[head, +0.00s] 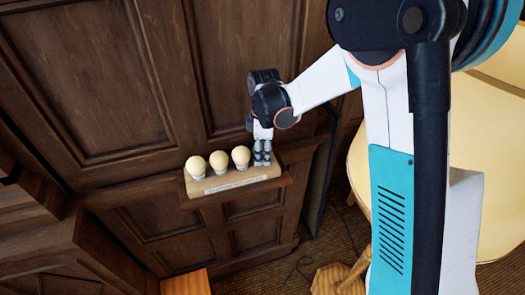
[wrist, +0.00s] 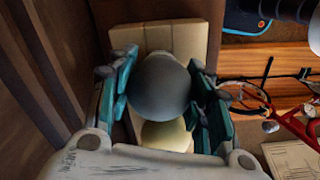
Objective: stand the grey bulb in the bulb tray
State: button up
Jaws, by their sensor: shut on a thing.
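The bulb tray (head: 236,184) is a pale wooden block with a label on its front, on a dark wooden ledge. Three cream bulbs stand upright in it: left (head: 196,166), middle (head: 219,161) and right (head: 241,156). My gripper (head: 262,158) points down at the tray's right end, beside the right bulb. In the wrist view, my gripper (wrist: 163,92) is shut on the grey bulb (wrist: 160,84), its round top facing the camera. The tray (wrist: 165,38) and one cream bulb (wrist: 167,136) show behind it. The grey bulb's base is hidden, so I cannot tell whether it is seated.
Dark wooden panelling (head: 95,75) rises directly behind the ledge. A cream board (head: 495,130) stands at the right, beyond my arm. A small orange wooden top (head: 186,282) is low in front. The wrist view shows a red racket (wrist: 290,122) far below at the right.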

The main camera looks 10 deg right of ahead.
jog(key=shift+f, duration=0.1)
jog(key=o, duration=0.9)
notch_tip(320, 180, up, 12)
jog(key=shift+d+r, duration=0.1)
jog(key=shift+s+d+f+m+b, duration=0.3)
jog(key=shift+s+d+b, duration=0.1)
jog(key=shift+b, duration=0.3)
jog(key=s+d+f+m+t+b, duration=0.2)
jog(key=s+d+f+m+b, duration=0.1)
jog(key=s+f+m+b, duration=0.2)
jog(key=s+d+f+m+t+b, duration=0.2)
jog(key=s+d+f+m+b, duration=0.2)
jog(key=s+f+b, duration=0.3)
jog(key=s+d+f+m+t+b, duration=0.3)
jog(key=s+f+m+b, duration=0.3)
jog(key=s+b, duration=0.5)
jog(key=shift+s+d+m, duration=0.2)
jog(key=shift+d+m, duration=0.3)
jog(key=shift+d, duration=0.2)
